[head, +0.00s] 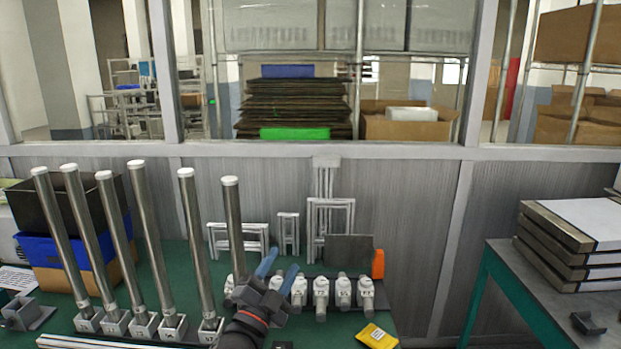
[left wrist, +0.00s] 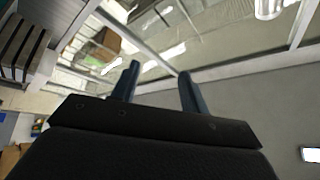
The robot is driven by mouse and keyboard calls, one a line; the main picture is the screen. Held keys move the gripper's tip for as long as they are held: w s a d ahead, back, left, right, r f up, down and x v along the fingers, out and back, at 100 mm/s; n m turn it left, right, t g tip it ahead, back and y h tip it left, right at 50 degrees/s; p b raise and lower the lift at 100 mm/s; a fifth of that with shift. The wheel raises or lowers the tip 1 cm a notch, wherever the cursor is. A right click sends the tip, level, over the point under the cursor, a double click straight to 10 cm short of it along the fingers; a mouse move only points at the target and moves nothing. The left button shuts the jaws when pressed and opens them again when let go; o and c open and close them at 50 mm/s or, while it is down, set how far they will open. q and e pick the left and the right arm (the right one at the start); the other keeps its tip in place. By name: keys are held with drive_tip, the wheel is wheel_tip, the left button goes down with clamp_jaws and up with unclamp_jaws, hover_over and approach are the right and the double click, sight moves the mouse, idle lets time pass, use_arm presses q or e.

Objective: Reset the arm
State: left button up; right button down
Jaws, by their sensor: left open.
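My left gripper (head: 278,272) is in the lower middle of the head view, raised in front of a row of white fittings (head: 320,292) on the green table (head: 165,262). Its two blue fingers are apart with nothing between them. In the left wrist view the open fingers (left wrist: 158,82) point up toward the ceiling and a wall, with empty space between them. My right gripper shows in neither view.
Several tall metal rods with white caps (head: 188,235) stand in holders on the left. A yellow packet (head: 377,337) lies at the front right. Stacked plates (head: 556,240) sit on a separate table at the right. A windowed partition (head: 420,200) closes off the back.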

use_arm(q)
drive_tip(key=s+a+f+n+g+y, duration=0.3)
drive_tip(key=f, duration=0.5)
drive_tip(key=s+a+f+n+g+y, duration=0.2)
drive_tip(key=s+a+f+n+y, duration=0.15)
drive_tip(key=f, duration=0.45)
drive_tip(key=s+a+f+n+g+y, duration=0.3)
drive_tip(key=a+f+n, duration=0.1)
drive_tip(key=f, duration=0.4)
drive_tip(key=s+a+f+n+g, duration=0.2)
drive_tip(key=s+f+g, duration=0.4)
drive_tip(key=s, duration=0.6)
drive_tip(key=s+a+f+n+g, duration=0.1)
drive_tip(key=s+a+f+g, duration=0.2)
drive_tip(key=s+f, duration=0.65)
drive_tip(key=s+d+f+g, duration=0.1)
drive_tip(key=s+d+f, duration=0.1)
drive_tip(key=f, duration=1.2)
drive_tip(key=s+d+f+g, duration=0.1)
drive_tip(key=s+d+f, duration=0.1)
drive_tip(key=f, duration=1.2)
drive_tip(key=shift+d+h, duration=0.35)
drive_tip(key=shift+d, duration=0.3)
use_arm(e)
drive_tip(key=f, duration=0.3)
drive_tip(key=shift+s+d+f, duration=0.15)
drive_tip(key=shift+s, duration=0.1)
use_arm(q)
drive_tip(key=shift+s, duration=0.1)
